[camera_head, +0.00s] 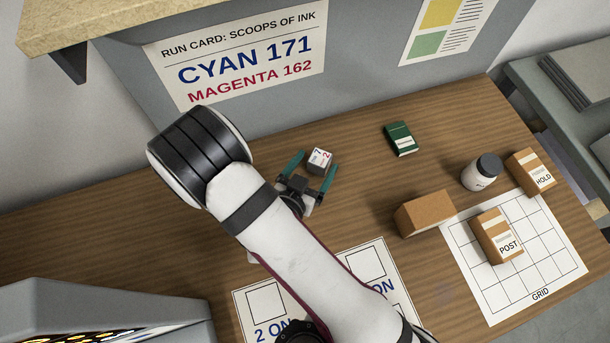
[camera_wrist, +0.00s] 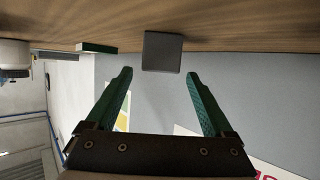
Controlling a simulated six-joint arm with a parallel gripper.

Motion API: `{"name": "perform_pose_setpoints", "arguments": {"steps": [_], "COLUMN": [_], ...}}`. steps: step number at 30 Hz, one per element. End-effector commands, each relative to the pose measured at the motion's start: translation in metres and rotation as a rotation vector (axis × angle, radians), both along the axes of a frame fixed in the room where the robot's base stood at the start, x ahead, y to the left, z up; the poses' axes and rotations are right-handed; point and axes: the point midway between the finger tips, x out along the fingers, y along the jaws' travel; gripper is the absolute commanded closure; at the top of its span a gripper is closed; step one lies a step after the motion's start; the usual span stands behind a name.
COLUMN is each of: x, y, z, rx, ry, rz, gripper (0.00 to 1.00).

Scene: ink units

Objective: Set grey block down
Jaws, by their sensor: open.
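The grey block (camera_head: 319,161) sits on the wooden table toward the back, with a white top face marked with figures. It also shows in the wrist view (camera_wrist: 162,52) as a plain dark grey face against the tabletop. My gripper (camera_head: 310,165) has its two green fingers spread, one on each side of the block's near end. In the wrist view my gripper (camera_wrist: 159,80) is open, and the block lies ahead of and between the fingertips with visible gaps. The fingers do not appear to touch it.
A numbered card (camera_head: 259,302) lies under my arm.

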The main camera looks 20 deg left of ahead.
Motion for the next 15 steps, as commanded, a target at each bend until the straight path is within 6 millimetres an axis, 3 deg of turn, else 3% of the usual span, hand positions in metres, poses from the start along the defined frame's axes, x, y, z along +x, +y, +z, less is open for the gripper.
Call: {"name": "perform_pose_setpoints", "arguments": {"steps": [7, 15], "x": [-0.056, -0.075], "y": [0.002, 0.0], "z": [0.024, 0.031], "rx": [0.003, 0.0], "ry": [-0.001, 0.0], "rz": [0.006, 0.0], "gripper": [0.13, 0.13]}}
